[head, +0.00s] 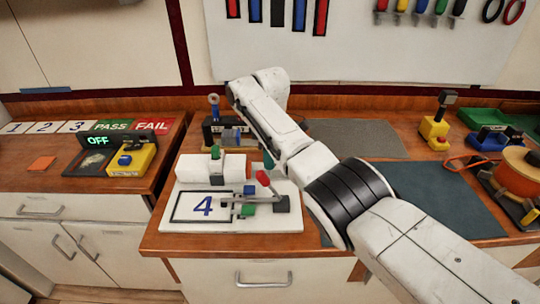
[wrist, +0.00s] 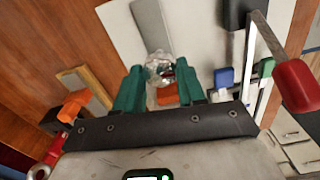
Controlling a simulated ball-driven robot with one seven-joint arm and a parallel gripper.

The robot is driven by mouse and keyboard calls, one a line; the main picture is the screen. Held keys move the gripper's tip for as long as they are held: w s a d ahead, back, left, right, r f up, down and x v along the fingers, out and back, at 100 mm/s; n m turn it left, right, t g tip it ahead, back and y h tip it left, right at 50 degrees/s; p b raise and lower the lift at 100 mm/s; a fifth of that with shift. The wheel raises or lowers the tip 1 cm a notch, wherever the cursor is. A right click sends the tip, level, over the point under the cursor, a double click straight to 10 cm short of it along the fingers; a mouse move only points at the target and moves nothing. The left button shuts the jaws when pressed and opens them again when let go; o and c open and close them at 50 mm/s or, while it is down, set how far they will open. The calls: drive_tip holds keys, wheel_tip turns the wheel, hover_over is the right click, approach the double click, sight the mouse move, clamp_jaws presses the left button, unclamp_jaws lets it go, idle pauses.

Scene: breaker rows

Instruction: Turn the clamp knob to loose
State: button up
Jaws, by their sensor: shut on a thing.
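In the wrist view my gripper (wrist: 160,80) has its two green fingers on either side of a small shiny round knob (wrist: 159,66), shut on it. The knob sits over the white board (wrist: 120,22), which is also in the head view (head: 285,222). I cannot read the knob's turn position. In the head view my arm hides most of my gripper; a green finger (head: 268,159) shows above the back of the board. I cannot make out the knob there.
A red-handled lever (head: 264,178) stands close by, at the right in the wrist view (wrist: 297,85). A yellow device (head: 130,160) stands on the left counter. A dark mat (head: 440,200) lies right.

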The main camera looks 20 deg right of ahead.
drive_tip(key=shift+n, duration=0.3)
drive_tip(key=o, duration=1.1)
drive_tip(key=shift+c, duration=0.2)
drive_tip(key=shift+r, duration=0.1)
wheel_tip(320, 180, up, 11)
drive_tip(key=shift+f+b, duration=0.2)
drive_tip(key=shift+b, duration=0.25)
drive_tip(key=shift+r, duration=0.1)
